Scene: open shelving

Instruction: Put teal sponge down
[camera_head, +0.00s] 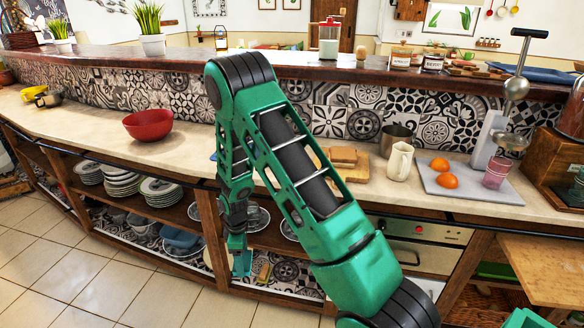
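A small teal and yellowish block (263,272), possibly the teal sponge, shows just right of the fingertips at lower-shelf height. I cannot tell whether it touches the gripper or rests on the shelf.
Stacked plates (121,182) and blue-grey pots (182,241) fill shelves left of my gripper. Shelf uprights (212,232) flank it. The counter above holds a red bowl (148,124), a cream jug (399,161) and a tray with oranges (447,181). Floor at left is clear.

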